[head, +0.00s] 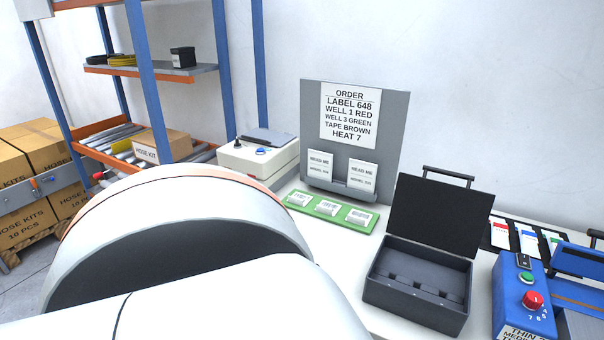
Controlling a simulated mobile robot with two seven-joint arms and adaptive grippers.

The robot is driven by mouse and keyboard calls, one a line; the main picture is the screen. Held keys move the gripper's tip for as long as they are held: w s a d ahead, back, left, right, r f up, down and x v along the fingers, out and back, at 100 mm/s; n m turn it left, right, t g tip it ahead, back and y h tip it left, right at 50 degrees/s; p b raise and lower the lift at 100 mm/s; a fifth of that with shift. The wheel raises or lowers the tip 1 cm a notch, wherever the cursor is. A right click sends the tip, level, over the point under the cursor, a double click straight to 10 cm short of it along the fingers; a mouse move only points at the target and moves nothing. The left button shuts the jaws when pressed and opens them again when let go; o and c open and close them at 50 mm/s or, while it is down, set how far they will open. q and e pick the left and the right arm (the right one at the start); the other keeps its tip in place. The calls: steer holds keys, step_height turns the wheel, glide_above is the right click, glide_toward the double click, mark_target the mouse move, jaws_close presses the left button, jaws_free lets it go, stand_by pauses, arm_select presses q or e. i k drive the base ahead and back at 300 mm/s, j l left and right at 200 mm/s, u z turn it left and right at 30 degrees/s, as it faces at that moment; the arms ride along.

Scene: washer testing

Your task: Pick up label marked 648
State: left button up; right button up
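Three small white labels lie in a row on a green tray (341,220) on the white bench: a left label (299,199), a middle label (327,208) and a right label (358,218). Their print is too small to read, so I cannot tell which is 648. A grey board (396,110) behind them carries an order sheet (349,115) reading label 648, well 1 red, well 3 green, tape brown, heat 7. Neither gripper is in view. A large white arm link of mine fills the lower left foreground and hides part of the bench.
Two "READ ME" cards (362,175) stand on the board's ledge. An open black case (418,297) sits right of the tray. A blue machine with a red knob (533,299) is at far right. A white device (258,158) stands left. Shelving and cartons (48,150) are beyond.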

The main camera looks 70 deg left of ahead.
mark_target(300, 196)
steer(key=k+j+z, duration=0.35)
steer(key=k+j, duration=0.9)
steer(key=j, duration=0.15)
